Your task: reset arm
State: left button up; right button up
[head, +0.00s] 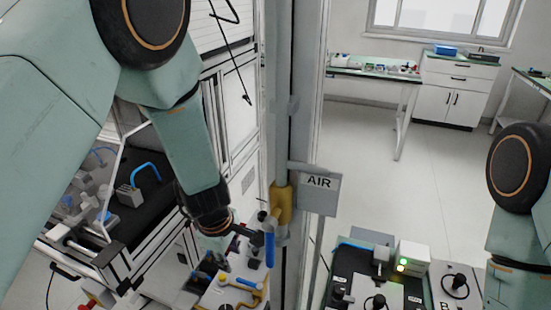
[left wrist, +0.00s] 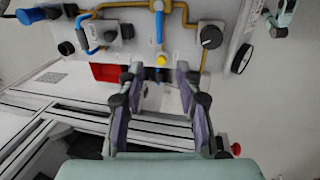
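My left arm comes in from the left in the head view. Its gripper (head: 245,238) points down beside the grey column, close to a blue handle (head: 269,250) under a yellow fitting (head: 281,204). In the left wrist view the two fingers of my left gripper (left wrist: 160,82) stand apart with nothing between them. Beyond the fingertips is a panel (left wrist: 185,42) with yellow tubing, a blue rod and a yellow knob (left wrist: 161,60). My right arm (head: 518,200) shows only in part at the right edge, and its gripper is out of the picture.
A grey column (head: 277,110) with an AIR sign (head: 320,192) stands close to my left gripper. A black test station (head: 350,265) with a lit box (head: 411,260) is at lower right. A red bin (left wrist: 108,72) lies below the panel. The floor behind is clear.

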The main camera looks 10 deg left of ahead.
pick_arm(q)
jog(key=s+a+f+m, duration=0.2)
jog(key=s+f, duration=0.1)
jog(key=s, duration=0.1)
jog(key=s+a+f+m+g+y, duration=0.1)
jog(key=s+a+f+m, duration=0.1)
jog(key=s, duration=0.3)
jog(key=s+a+f+m, duration=0.2)
jog(key=s+f+m, duration=0.1)
jog(key=s+f, duration=0.1)
jog(key=shift+s+a+f+g+y, duration=0.15)
jog(key=shift+s+f+y, duration=0.05)
jog(key=shift+s, duration=0.2)
jog(key=shift+s+a+f+g+y, duration=0.1)
jog(key=shift+s+f+g+y, duration=0.1)
jog(key=shift+s, duration=0.15)
jog(key=s+d+f+m+h, duration=0.1)
jog(key=s+f+m+h, duration=0.15)
jog(key=s+m, duration=0.95)
notch_tip(320, 180, down, 11)
jog(key=s+n+y+b, duration=0.1)
jog(key=s+n+b, duration=0.1)
jog(key=b, duration=0.8)
jog(key=shift+s+n+b, duration=0.35)
jog(key=shift+n, duration=0.35)
jog(key=shift+r+g, duration=0.15)
jog(key=shift+g, duration=0.1)
